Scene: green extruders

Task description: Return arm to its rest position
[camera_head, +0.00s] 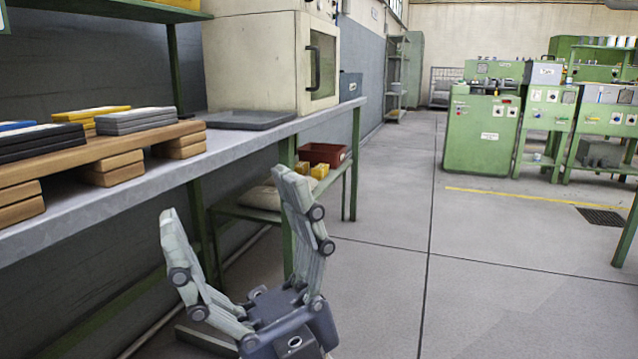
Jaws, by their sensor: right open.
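My right gripper (245,225) shows at the lower middle of the head view, with its two grey jointed fingers spread wide apart and pointing up. It is open and nothing is between the fingers. It is in front of the long workbench (225,150) and its fingers overlap the bench's lower part in the picture. I cannot tell how far it is from the bench edge. My left gripper is not in the view.
On the bench are a wooden pallet (100,157) with stacked plates, a dark grey tray (246,119) and a cream cabinet (258,62). A red bin (324,153) sits on the lower shelf. Green machines (482,130) stand at the back right. The floor between is clear.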

